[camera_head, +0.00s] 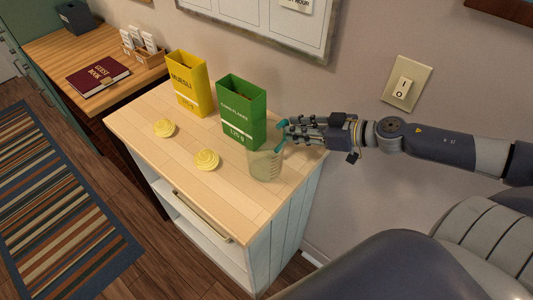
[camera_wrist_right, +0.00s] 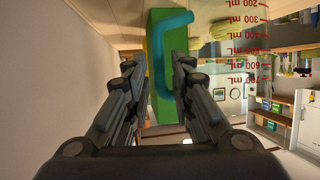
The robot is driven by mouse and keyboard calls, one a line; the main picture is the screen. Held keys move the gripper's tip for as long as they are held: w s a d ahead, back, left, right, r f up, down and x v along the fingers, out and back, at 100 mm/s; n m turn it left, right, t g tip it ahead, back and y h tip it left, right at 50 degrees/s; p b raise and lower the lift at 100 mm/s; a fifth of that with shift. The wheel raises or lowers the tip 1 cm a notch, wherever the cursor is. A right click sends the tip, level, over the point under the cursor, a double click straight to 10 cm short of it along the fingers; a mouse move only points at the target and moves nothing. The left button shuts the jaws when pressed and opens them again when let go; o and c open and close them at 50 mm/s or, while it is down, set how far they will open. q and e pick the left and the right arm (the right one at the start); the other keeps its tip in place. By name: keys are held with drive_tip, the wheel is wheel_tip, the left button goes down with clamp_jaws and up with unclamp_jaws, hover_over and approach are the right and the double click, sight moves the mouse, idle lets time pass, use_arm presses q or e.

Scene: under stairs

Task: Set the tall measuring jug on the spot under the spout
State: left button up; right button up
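The clear measuring jug (camera_head: 264,167) with a teal handle (camera_head: 281,138) stands on the wooden top of a small cabinet, near its right edge. My right gripper (camera_head: 288,132) comes in from the right and is at the handle. In the right wrist view, its two fingers (camera_wrist_right: 156,65) are apart, with the teal handle (camera_wrist_right: 160,75) between and just ahead of them; contact cannot be told. The jug's red scale (camera_wrist_right: 258,40) shows upside down there. No spout or marked spot can be made out. My left gripper is out of view.
A green box (camera_head: 240,112) stands close behind the jug and a yellow muesli box (camera_head: 190,84) beyond it. Two yellow round items (camera_head: 206,159) (camera_head: 165,128) lie on the cabinet top (camera_head: 220,205), whose front is clear. The wall with a switch (camera_head: 405,88) is behind.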

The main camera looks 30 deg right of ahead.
drive_tip(key=x, duration=0.3)
drive_tip(key=shift+d, duration=0.1)
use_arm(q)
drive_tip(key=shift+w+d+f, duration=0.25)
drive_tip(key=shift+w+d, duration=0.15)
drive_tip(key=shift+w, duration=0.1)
use_arm(e)
drive_tip(key=shift+w+a+f, duration=0.15)
drive_tip(key=shift+w+a, duration=0.1)
drive_tip(key=shift+w, duration=0.1)
clamp_jaws()
